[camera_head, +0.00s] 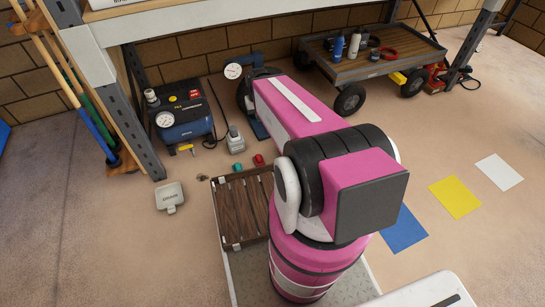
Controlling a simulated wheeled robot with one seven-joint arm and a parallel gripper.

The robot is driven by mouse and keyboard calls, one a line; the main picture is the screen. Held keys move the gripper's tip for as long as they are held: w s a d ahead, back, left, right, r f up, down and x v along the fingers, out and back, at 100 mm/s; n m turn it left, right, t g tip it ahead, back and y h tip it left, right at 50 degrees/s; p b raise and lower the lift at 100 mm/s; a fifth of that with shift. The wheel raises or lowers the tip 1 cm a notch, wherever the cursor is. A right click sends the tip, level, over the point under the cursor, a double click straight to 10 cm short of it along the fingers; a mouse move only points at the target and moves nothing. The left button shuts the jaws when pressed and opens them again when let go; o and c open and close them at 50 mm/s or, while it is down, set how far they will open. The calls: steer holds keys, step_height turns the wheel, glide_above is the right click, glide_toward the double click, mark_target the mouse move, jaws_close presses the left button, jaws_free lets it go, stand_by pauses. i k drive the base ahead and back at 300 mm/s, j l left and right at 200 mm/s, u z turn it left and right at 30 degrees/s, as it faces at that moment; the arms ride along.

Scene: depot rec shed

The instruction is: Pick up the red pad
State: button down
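No red pad shows clearly in the head view. A row of flat square pads lies on the floor at the right: a white pad (499,172), a yellow pad (455,197) and a blue pad (404,231). The blue pad is partly covered by my pink and black arm. Any floor behind the arm is hidden. My gripper is not in view.
A dark slatted wooden crate or pallet (232,190) sits left of my arm. A blue compressor (183,120) stands under a shelf (110,70) with a grey post. A wheeled cart (350,68) holds bottles and tools at the back. Floor at the right is open.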

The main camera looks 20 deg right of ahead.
mark_target(258, 159)
steer(key=k+l, duration=0.6)
steer(key=k, duration=0.15)
steer(key=j+z, duration=0.05)
